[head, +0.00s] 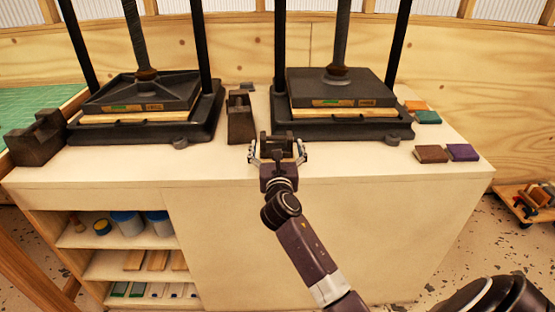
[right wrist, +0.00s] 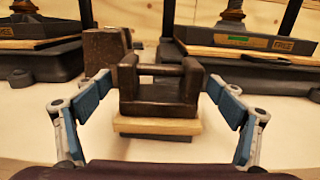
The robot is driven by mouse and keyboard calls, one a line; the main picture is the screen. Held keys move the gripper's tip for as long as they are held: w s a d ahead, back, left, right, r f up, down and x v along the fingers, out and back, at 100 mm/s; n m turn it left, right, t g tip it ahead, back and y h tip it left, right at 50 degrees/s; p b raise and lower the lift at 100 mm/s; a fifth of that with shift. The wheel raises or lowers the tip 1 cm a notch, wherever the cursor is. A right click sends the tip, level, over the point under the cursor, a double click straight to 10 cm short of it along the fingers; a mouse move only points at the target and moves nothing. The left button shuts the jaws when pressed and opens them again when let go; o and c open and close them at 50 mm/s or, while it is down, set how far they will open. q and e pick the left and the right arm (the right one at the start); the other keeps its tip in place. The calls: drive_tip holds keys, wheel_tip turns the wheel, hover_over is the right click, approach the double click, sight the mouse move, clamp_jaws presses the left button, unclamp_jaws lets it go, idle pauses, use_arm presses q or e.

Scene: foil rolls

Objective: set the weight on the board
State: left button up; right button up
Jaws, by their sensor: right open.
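A dark brown weight with a bar handle (right wrist: 160,103) sits upright on a small pale board (right wrist: 160,127) in the right wrist view. A dark slab (right wrist: 155,138) shows under that board. In the head view the weight (head: 277,145) is at the bench's front middle, and my gripper mostly hides the board. My right gripper (head: 277,152) is open, its blue-padded fingers on either side of the weight, with gaps visible in the right wrist view (right wrist: 158,92). My left gripper is not in view.
Two black presses (head: 145,100) (head: 342,98) holding boards stand behind. A second weight (head: 240,118) stands between them, a third (head: 37,137) at far left. Small colored books (head: 431,153) (head: 462,152) lie at right. The bench's front strip (head: 390,170) is clear.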

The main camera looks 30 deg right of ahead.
drive_tip(key=v, duration=1)
drive_tip(key=a+f+m+g+y, duration=0.2)
drive_tip(key=f, duration=1)
drive_tip(key=a+f+m+g+y, duration=0.1)
drive_tip(key=a+f+m+y, duration=0.15)
drive_tip(key=f, duration=0.95)
drive_tip(key=s+a+f+m+g+y, duration=0.1)
drive_tip(key=s+a+f+m, duration=0.1)
drive_tip(key=s+f, duration=0.35)
drive_tip(key=s+a+f+m+g+y, duration=0.1)
drive_tip(key=s+f+m+g, duration=0.15)
drive_tip(key=f, duration=0.65)
drive_tip(key=s+a+f+m+g+y, duration=0.1)
drive_tip(key=s+a+f+m, duration=0.15)
drive_tip(key=s+f, duration=0.35)
drive_tip(key=s+a+f+m+g, duration=0.1)
drive_tip(key=s+f+m, duration=0.4)
drive_tip(key=s, duration=0.7)
drive_tip(key=s+a+f+m+g+y, duration=0.1)
drive_tip(key=s+f+m+g, duration=0.2)
drive_tip(key=s+f, duration=0.6)
drive_tip(key=s+a+f+m+g, duration=0.1)
drive_tip(key=s+f+m+g, duration=0.2)
drive_tip(key=s+f+m, duration=0.4)
drive_tip(key=s+m, duration=0.1)
drive_tip(key=s, duration=0.7)
drive_tip(key=shift+s+f+y, duration=0.25)
drive_tip(key=shift+s+y, duration=0.1)
